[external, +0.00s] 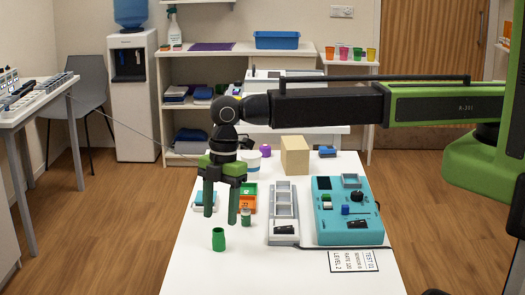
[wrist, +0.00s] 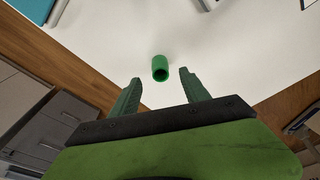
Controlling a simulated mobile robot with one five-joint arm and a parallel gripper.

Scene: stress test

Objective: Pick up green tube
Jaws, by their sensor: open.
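The green tube (external: 218,240) is a short, open-topped cylinder on the white table, near its front left part in the external view. In the wrist view the green tube (wrist: 160,68) lies just beyond the fingertips, roughly midway between them. My gripper (external: 223,217) hangs with its fingers down, open and empty, above and slightly behind the tube. In the wrist view my gripper (wrist: 160,76) shows two dark green fingers spread apart, with the tube not between them. A smaller dark green container (external: 246,217) stands behind and right of the tube, close to the right finger.
A grey tray (external: 270,215) and a teal control box (external: 345,212) lie to the right. An orange and green box (external: 248,198) and a tan block (external: 295,156) stand farther back. A printed label sheet (external: 354,261) lies front right. The table (external: 290,280) is clear in front.

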